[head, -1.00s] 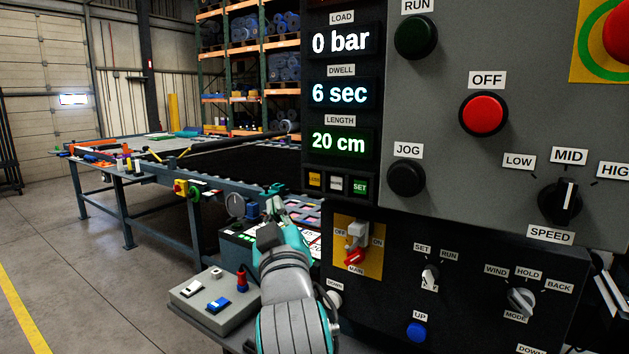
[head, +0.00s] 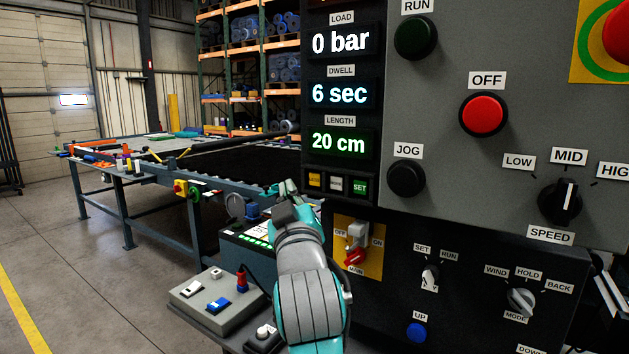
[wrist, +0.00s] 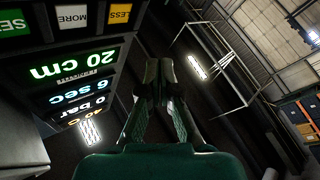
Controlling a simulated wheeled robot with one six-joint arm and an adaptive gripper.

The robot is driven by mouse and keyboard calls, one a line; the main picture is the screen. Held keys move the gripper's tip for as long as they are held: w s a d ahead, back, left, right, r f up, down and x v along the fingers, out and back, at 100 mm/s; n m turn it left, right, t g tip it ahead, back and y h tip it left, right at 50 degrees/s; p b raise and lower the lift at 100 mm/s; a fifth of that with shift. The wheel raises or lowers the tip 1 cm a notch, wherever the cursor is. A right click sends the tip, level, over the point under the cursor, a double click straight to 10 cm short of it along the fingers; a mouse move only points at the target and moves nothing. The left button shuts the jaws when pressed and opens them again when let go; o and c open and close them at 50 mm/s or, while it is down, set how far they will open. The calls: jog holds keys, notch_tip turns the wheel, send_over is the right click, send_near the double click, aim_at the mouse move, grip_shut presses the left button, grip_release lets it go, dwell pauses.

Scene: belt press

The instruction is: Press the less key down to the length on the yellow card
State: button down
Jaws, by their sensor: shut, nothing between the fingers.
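The yellow less key (head: 315,180) is at the left of a row of three keys under the displays. It also shows upside down at the top of the wrist view (wrist: 120,14), beside the white more key (wrist: 72,17) and green set key (wrist: 15,23). The length display (head: 338,141) reads 20 cm. My gripper (head: 288,187) is shut and empty, with its tip just left of and slightly below the less key, apparently apart from it. Its shut fingers show in the wrist view (wrist: 160,75). I cannot make out a yellow card.
The control panel fills the right side, with a red off button (head: 483,114), black jog button (head: 406,178) and main switch (head: 357,238). A grey switch box (head: 208,305) stands low left of my arm. A long belt table extends behind.

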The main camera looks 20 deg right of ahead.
aim_at(306, 174)
jog(key=shift+w+d, duration=0.8)
jog(key=shift+d, duration=0.3)
jog(key=shift+w+d, duration=0.75)
jog(key=shift+d, duration=0.35)
jog(key=shift+d, duration=0.1)
jog(key=shift+w+d, duration=0.2)
jog(key=shift+w, duration=0.05)
jog(key=shift+w+d, duration=0.25)
jog(key=shift+d, duration=0.15)
dwell(0.5)
jog(key=shift+s+a, duration=0.1)
jog(key=shift+a, duration=0.1)
jog(key=shift+s+a, duration=0.4)
jog(key=shift+a, duration=0.1)
dwell(0.4)
jog(key=s+a, duration=0.1)
jog(key=a, duration=0.1)
jog(key=s+a, duration=0.2)
dwell(0.5)
